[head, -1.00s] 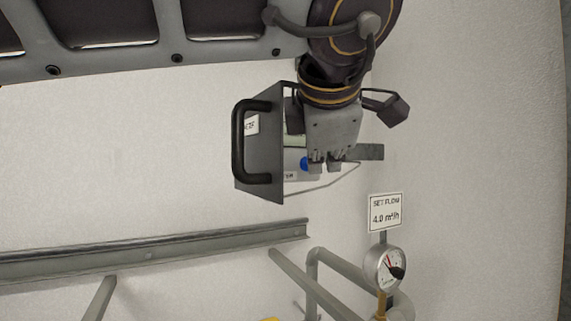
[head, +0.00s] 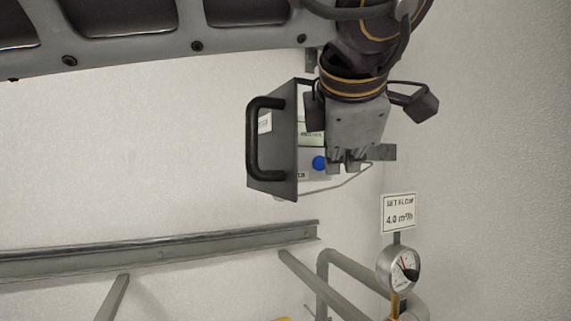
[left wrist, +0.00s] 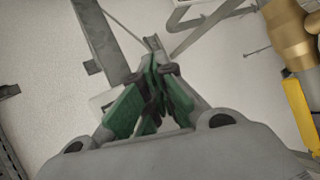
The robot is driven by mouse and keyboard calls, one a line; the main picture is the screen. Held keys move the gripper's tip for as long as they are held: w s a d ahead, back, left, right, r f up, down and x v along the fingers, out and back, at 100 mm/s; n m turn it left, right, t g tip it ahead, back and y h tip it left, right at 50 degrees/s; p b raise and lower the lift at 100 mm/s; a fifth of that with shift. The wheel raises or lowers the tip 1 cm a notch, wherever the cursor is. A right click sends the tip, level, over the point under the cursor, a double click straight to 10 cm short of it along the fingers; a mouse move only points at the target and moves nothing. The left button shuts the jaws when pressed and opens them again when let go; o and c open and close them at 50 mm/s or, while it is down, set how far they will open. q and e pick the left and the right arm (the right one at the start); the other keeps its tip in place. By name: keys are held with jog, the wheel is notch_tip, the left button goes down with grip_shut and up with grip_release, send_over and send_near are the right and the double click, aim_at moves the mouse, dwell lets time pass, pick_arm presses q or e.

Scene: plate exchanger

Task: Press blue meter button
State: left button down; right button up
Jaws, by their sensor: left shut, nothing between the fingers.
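The blue button (head: 319,163) shows on the meter's pale face, just left of my left gripper's fingertips. My left gripper (head: 345,162) is shut and empty in front of the meter's right part, covering that side of the face. In the left wrist view its green-padded fingers (left wrist: 150,95) are together; I cannot make out the button there. My right gripper is not in view.
A gauge (head: 398,268) and a "SET FLOW 4.0 m³/h" sign (head: 398,213) are below right of the meter. A grey rail (head: 160,250) and pipes run below. Yellow and brass parts (left wrist: 300,110) are at the right of the left wrist view. The wall at left is bare.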

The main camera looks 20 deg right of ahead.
pick_arm(q)
jog(key=shift+s, duration=0.1)
jog(key=shift+s+d+b, duration=0.2)
jog(key=shift+s+b, duration=0.35)
jog(key=shift+s, duration=1.9)
